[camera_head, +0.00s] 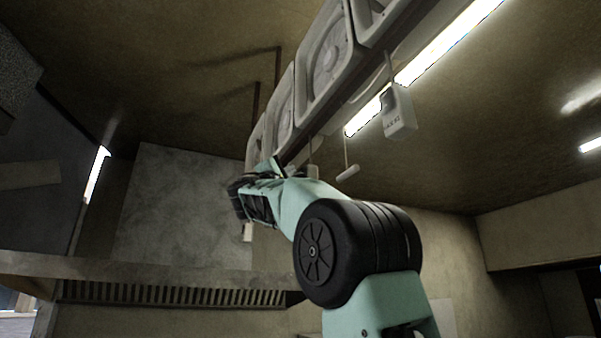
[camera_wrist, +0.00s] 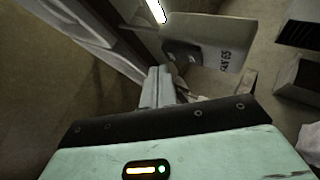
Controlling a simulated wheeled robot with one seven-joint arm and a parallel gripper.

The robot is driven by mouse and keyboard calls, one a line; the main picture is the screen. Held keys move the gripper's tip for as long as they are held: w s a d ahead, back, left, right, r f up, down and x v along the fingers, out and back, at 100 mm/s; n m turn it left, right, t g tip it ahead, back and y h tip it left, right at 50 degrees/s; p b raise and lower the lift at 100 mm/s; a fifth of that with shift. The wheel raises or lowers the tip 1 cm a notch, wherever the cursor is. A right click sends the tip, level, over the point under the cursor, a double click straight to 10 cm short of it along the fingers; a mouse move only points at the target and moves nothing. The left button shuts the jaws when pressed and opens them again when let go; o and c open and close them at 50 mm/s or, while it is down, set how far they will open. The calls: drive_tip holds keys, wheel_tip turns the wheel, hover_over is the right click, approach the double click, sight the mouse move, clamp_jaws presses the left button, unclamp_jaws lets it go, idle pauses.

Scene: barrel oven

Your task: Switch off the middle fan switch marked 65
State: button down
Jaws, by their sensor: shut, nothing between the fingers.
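In the wrist view a pale switch box (camera_wrist: 225,42), lettered what looks like FAN 65, hangs just beyond and to the right of my fingertips. Its dark switch panel (camera_wrist: 182,54) faces my gripper; whether the rocker is on or off cannot be told. My gripper (camera_wrist: 160,72) is shut and empty, its fingertips close to the panel's lower left. Contact cannot be told. In the head view my arm reaches up and away under the fan row, and the fingertips and the box marked 65 cannot be made out clearly behind it.
Large fans (camera_head: 328,60) run along an overhead beam. Another switch box (camera_head: 399,112) hangs at the right, and a pale pull handle (camera_head: 348,173) hangs beside my arm. A lit tube (camera_head: 450,42) is overhead. A vented hood (camera_head: 130,268) lies below left.

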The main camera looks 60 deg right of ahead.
drive_tip(key=shift+s+d, duration=0.15)
drive_tip(key=shift+d, duration=0.1)
drive_tip(key=shift+s+d+b, duration=0.15)
drive_tip(key=shift+d+b, duration=0.1)
drive_tip(key=shift+b, duration=0.1)
idle(0.6)
idle(0.3)
drive_tip(key=shift+w+a+b, duration=0.35)
drive_tip(key=shift+w+a, duration=0.05)
drive_tip(key=shift+a, duration=0.2)
drive_tip(key=shift+a, duration=0.1)
drive_tip(key=shift+w+a+f+b, duration=0.1)
drive_tip(key=shift+w+a+b, duration=0.1)
drive_tip(key=shift+w+a, duration=0.35)
drive_tip(key=shift+w+a+f+b, duration=0.2)
drive_tip(key=shift+w+a, duration=0.1)
drive_tip(key=shift+a, duration=0.5)
drive_tip(key=shift+w+a+f+b, duration=0.1)
drive_tip(key=shift+w+a+b, duration=0.1)
drive_tip(key=shift+w+a, duration=0.35)
drive_tip(key=shift+s+a, duration=0.15)
